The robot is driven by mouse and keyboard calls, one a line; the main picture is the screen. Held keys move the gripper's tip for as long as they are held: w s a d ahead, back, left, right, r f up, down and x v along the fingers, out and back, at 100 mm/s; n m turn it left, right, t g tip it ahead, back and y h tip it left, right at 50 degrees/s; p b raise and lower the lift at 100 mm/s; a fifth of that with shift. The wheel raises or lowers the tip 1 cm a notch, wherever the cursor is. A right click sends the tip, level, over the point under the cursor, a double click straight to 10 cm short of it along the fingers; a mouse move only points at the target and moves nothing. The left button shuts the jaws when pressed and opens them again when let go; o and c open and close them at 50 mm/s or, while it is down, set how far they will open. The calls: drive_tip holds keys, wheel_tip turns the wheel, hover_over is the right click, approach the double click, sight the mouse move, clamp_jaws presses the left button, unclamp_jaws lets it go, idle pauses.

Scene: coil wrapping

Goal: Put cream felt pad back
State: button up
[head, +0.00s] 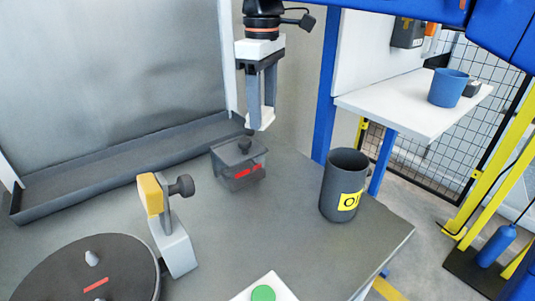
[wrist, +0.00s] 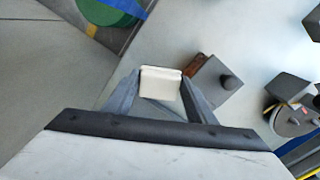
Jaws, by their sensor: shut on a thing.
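My gripper (head: 262,117) hangs upright above the bench, over the back edge of a dark grey lidded box. The cream felt pad (wrist: 160,84) is a small pale block held between my two fingertips in the wrist view. In the head view the pad (head: 262,120) shows as a pale patch at the fingertips, its outline hard to separate from them. The pad looks clear of the box, though the gap beneath it is hard to judge.
The dark grey box (head: 239,163) has a round knob and red marks. A dark mug (head: 344,185) with a yellow label stands right of it. A yellow-topped post (head: 166,215) and a round dark plate (head: 84,275) are at left. Bare bench lies between.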

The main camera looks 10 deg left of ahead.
sight(266, 112)
drive_tip(key=shift+a, duration=0.15)
drive_tip(key=shift+r, duration=0.25)
drive_tip(key=shift+s+d+r+m, duration=0.1)
drive_tip(key=shift+d+r+m, duration=0.2)
drive_tip(key=shift+r+m, duration=0.5)
drive_tip(key=shift+s+d+r+m, duration=0.1)
drive_tip(key=shift+d+r+m, duration=0.3)
drive_tip(key=shift+r, duration=0.6)
drive_tip(key=shift+d+r+m, duration=0.7)
drive_tip(key=shift+r+m, duration=0.9)
drive_tip(key=shift+r, duration=0.9)
drive_tip(key=f, duration=1.7)
drive_tip(key=shift+s, duration=0.4)
drive_tip(key=shift+f, duration=0.1)
drive_tip(key=o, duration=0.8)
drive_tip(key=shift+c, duration=0.2)
wheel_tip(266, 112, up, 12)
